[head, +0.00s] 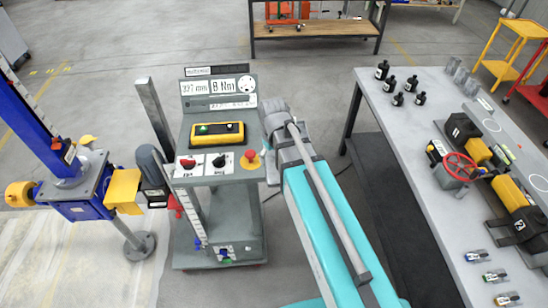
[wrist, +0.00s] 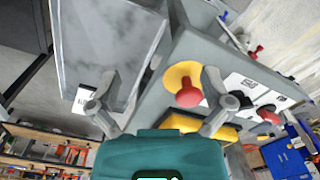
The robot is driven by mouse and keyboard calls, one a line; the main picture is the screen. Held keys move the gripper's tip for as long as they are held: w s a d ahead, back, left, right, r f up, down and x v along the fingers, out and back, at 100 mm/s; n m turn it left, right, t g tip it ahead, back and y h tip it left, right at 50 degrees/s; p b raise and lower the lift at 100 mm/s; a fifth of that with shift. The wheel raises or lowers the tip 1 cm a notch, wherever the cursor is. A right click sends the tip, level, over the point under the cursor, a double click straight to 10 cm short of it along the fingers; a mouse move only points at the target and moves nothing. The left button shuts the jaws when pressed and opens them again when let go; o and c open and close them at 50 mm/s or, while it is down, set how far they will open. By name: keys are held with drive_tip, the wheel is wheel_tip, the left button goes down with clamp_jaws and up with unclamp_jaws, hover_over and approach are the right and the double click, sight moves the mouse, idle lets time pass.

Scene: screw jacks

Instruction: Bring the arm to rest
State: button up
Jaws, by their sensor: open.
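My teal and grey arm reaches up from the bottom of the head view to the right side of a grey control console (head: 187,135). My gripper (wrist: 160,82) is open and empty in the wrist view, its two grey fingers apart. In the head view it is mostly hidden by my own wrist. In the wrist view, the red stop button (wrist: 188,93) on its yellow disc lies beyond the fingers, near the right one.
A blue screw jack (head: 85,195) with yellow parts stands left of the console. The console display (head: 218,87) reads 327 mm and 8 Nm. A grey table (head: 415,140) on the right bears black bottles (head: 391,84) and a red handwheel (head: 458,168).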

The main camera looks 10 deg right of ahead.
drive_tip(key=shift+d, duration=0.15)
drive_tip(key=s+d+f+m+b, duration=0.3)
drive_tip(key=s+d+m, duration=0.2)
drive_tip(key=d, duration=0.3)
drive_tip(key=shift+s+d+f, duration=0.2)
drive_tip(key=shift+s+d, duration=0.2)
drive_tip(key=shift+s, duration=0.2)
idle(1.0)
